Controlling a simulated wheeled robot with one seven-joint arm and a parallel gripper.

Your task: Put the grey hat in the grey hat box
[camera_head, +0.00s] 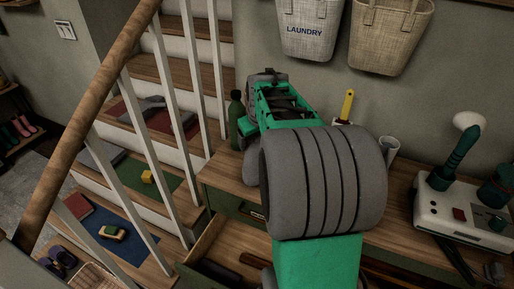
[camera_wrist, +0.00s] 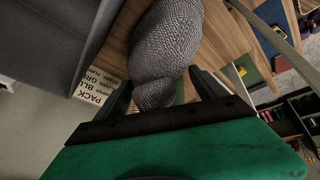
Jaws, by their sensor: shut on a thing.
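The grey hat (camera_wrist: 165,55) is a knitted, rounded grey shape held between the two dark fingers of my gripper (camera_wrist: 162,92) in the wrist view. Wooden boards show behind it. My gripper is shut on the hat's near end. In the head view my own green and grey arm covers much of the bench, and I cannot make out the hat or the fingers there. I cannot identify the grey hat box in either view. A large plain dark grey surface (camera_wrist: 50,40) fills the upper left of the wrist view; I cannot tell what it is.
The wooden bench (camera_head: 228,178) has an open drawer (camera_head: 212,250). A green bottle (camera_head: 236,118) stands at its left end, a white device (camera_head: 460,208) at right. Laundry bags (camera_head: 312,22) hang above. Stairs with a railing (camera_head: 88,120) are left. A printed card (camera_wrist: 98,86) is near my gripper.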

